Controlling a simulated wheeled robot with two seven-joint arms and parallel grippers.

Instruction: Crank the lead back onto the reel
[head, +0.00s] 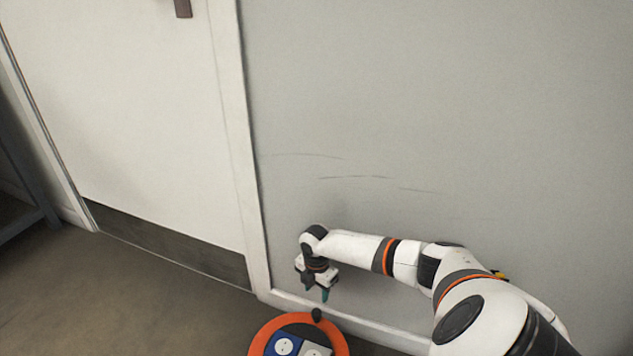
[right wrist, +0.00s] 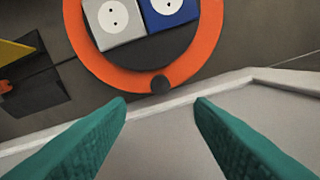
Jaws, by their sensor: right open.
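The reel (head: 263,340) is an orange-rimmed disc at the bottom of the head view, partly cut off by the frame edge. A blue and a grey socket block sit in its dark middle. A small dark crank knob (head: 317,314) stands at its rim; the knob also shows in the right wrist view (right wrist: 160,84). My right gripper (head: 318,297) is open and empty, its teal fingers pointing down just above the knob. In the right wrist view the fingertips (right wrist: 161,103) are apart, with the knob ahead of the gap. I see no lead. My left gripper is out of view.
A grey wall (head: 450,120) stands close behind the reel, with a white skirting board at its foot. A white door (head: 130,120) is at the left. A dark rack (head: 22,190) stands at the far left. The floor before the door is clear.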

